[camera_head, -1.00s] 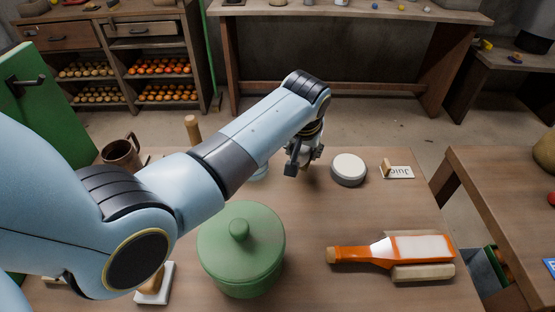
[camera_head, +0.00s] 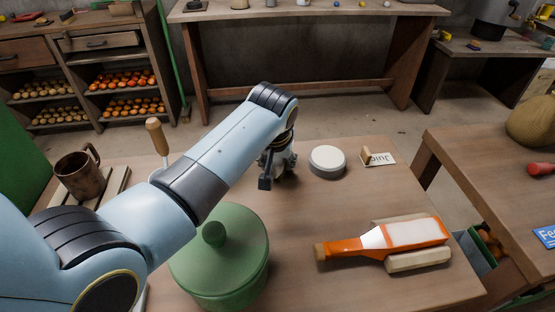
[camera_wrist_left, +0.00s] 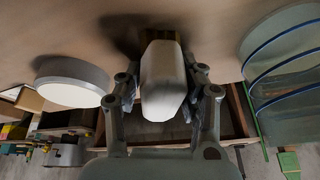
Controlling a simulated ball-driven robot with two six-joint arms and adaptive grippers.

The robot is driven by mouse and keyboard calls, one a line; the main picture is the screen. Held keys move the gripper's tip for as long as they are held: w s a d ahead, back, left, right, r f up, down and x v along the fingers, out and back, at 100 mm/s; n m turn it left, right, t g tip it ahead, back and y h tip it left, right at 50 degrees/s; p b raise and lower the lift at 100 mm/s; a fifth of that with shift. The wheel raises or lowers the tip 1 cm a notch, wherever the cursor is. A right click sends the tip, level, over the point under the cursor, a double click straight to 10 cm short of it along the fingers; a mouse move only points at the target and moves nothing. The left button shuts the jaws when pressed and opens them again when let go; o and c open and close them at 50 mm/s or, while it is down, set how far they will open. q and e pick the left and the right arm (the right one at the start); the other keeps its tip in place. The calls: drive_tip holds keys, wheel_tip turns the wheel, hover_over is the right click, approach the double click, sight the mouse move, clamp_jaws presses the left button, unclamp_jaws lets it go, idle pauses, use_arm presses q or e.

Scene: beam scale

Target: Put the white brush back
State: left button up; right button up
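My left gripper (camera_head: 272,174) is over the far part of the wooden table, left of a round white-topped tub. In the left wrist view, a white, rounded, elongated piece with a gold-brown end sits between the fingers of my left gripper (camera_wrist_left: 163,82). I take it to be the white brush (camera_wrist_left: 163,80). The fingers close in on both its sides, and its gold-brown end points toward the table. In the head view the brush is mostly hidden by the gripper. My right gripper is not in view.
The round tub (camera_head: 327,160) and a Juice card (camera_head: 380,158) stand right of the gripper. A green lidded pot (camera_head: 222,262) and an orange bottle (camera_head: 385,238) on a cradle are nearer. A brown mug (camera_head: 80,175) is at left. The table's middle is clear.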

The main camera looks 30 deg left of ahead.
use_arm(q)
drive_tip(key=o, duration=0.3)
drive_tip(key=shift+r, duration=0.15)
drive_tip(key=p+v, duration=0.1)
drive_tip(key=v, duration=1.1)
